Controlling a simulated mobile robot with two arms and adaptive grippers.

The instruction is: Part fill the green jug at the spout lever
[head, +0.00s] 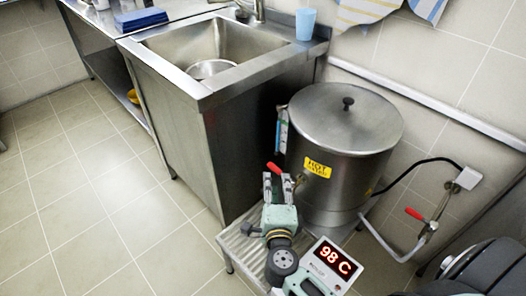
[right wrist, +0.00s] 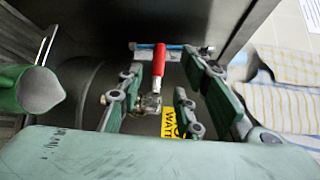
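The steel hot-water pot (head: 338,130) stands by the wall with its lid on and a yellow label. Its red spout lever (head: 273,167) shows at the front left, and also in the right wrist view (right wrist: 159,62), above a metal spout (right wrist: 150,103). My right gripper (head: 278,182) is open at the lever. In the right wrist view its fingers (right wrist: 163,88) stand apart on both sides of the spout and lever, with no clear grip on either. A green rounded shape (right wrist: 38,90) shows at the left there; I cannot tell whether it is the green jug. No jug shows in the head view.
A steel sink unit (head: 200,130) stands left of the pot, with a basin and a blue cup (head: 305,24). A ribbed metal stand (head: 237,247) is low in front. A second red-handled valve (head: 414,214) is at the right. The floor at left is clear.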

